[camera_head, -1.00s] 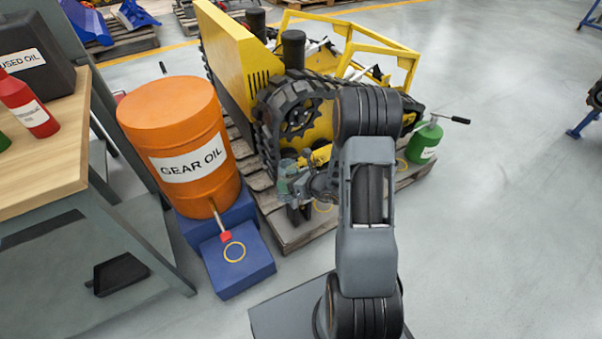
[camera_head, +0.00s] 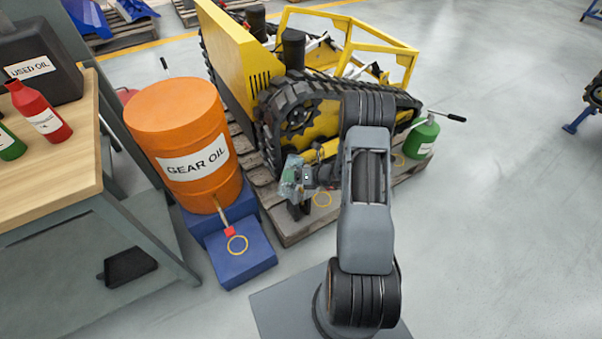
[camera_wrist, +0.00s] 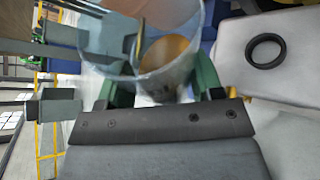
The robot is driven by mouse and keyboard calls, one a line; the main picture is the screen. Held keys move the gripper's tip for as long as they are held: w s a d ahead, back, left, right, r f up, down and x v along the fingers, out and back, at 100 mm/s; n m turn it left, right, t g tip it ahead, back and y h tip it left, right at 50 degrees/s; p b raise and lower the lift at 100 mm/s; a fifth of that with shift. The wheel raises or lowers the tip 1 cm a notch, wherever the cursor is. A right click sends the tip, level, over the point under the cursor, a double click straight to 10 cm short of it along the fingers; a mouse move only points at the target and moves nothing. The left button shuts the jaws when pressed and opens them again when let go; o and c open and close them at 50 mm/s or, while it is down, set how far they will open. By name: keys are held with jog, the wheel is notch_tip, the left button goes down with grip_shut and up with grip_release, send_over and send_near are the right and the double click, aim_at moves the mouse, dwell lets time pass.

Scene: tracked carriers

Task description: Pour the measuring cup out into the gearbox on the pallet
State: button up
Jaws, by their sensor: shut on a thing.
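My gripper (camera_head: 306,184) is shut on the clear measuring cup (camera_head: 291,177), in front of the tracked carrier's near side. In the wrist view the cup (camera_wrist: 108,58) sits between my green fingers (camera_wrist: 160,88), and amber liquid (camera_wrist: 167,54) shows through it. The cup looks tilted in the head view; I see no stream leaving it. A pale grey housing, which looks like the gearbox (camera_wrist: 236,60), lies right of the cup in the wrist view. Its black-ringed round opening (camera_wrist: 265,51) is apart from the cup. My arm hides the gearbox area in the head view.
The pallet (camera_head: 290,229) bears the yellow tracked carrier (camera_head: 232,50) and a green pump can (camera_head: 422,138). The orange gear oil drum (camera_head: 178,110) stands left on a blue stepped stand (camera_head: 235,262). A workbench (camera_head: 45,190) is far left.

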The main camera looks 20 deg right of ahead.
jog(key=shift+f+m, duration=0.15)
jog(key=shift+m, duration=0.25)
jog(key=shift+a+f+m+g+y, duration=0.1)
jog(key=shift+f+m+g+y, duration=0.3)
jog(key=shift+m+y, duration=0.4)
dwell(0.6)
jog(key=shift+f+m+y+b, duration=0.6)
jog(key=shift+f+m+b, duration=0.15)
jog(key=shift+m, duration=0.25)
dwell(2.9)
jog(key=shift+f+m, duration=0.15)
jog(key=shift+m, duration=0.25)
dwell(1.9)
